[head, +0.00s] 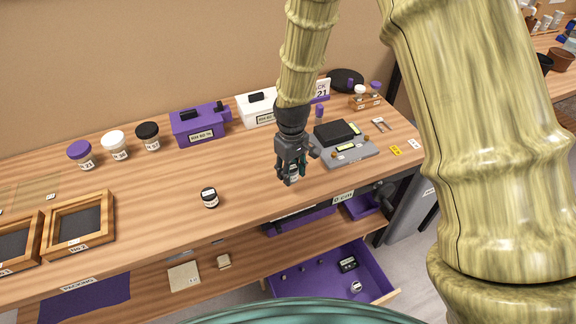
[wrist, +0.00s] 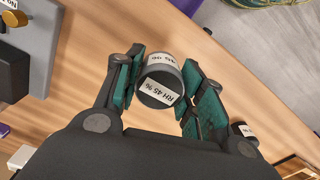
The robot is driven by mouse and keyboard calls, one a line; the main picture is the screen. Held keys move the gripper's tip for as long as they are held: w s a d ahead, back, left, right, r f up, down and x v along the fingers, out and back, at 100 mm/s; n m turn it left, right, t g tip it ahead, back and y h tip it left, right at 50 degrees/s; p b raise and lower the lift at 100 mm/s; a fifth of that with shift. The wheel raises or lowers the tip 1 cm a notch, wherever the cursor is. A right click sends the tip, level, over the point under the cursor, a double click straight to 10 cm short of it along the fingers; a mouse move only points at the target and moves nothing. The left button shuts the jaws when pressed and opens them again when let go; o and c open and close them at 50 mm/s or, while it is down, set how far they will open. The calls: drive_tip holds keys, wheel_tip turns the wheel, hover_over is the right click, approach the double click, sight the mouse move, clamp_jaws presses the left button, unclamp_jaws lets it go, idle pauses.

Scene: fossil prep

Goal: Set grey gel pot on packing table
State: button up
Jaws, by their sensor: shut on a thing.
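My gripper (head: 291,172) is shut on the grey gel pot, over the right part of the wooden bench top.
A dark-lidded jar (head: 209,198) stands left of my gripper. A grey scale (head: 345,147) is close on the right. Purple (head: 200,125) and white (head: 257,108) boxes stand behind. Wooden frames (head: 80,225) lie at left. A purple drawer (head: 375,282) hangs open below. The middle front is clear.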

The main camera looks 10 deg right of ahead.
drive_tip(key=w, duration=0.4)
drive_tip(key=shift+d+f+p, duration=0.1)
drive_tip(key=shift+f+p, duration=0.1)
drive_tip(key=shift+p, duration=0.2)
drive_tip(key=shift+f+p, duration=0.7)
drive_tip(key=shift+f, duration=1.05)
drive_tip(key=shift+f, duration=0.1)
drive_tip(key=o, duration=1)
drive_tip(key=shift+r+b, duration=1.55)
drive_tip(key=shift+r, duration=4.55)
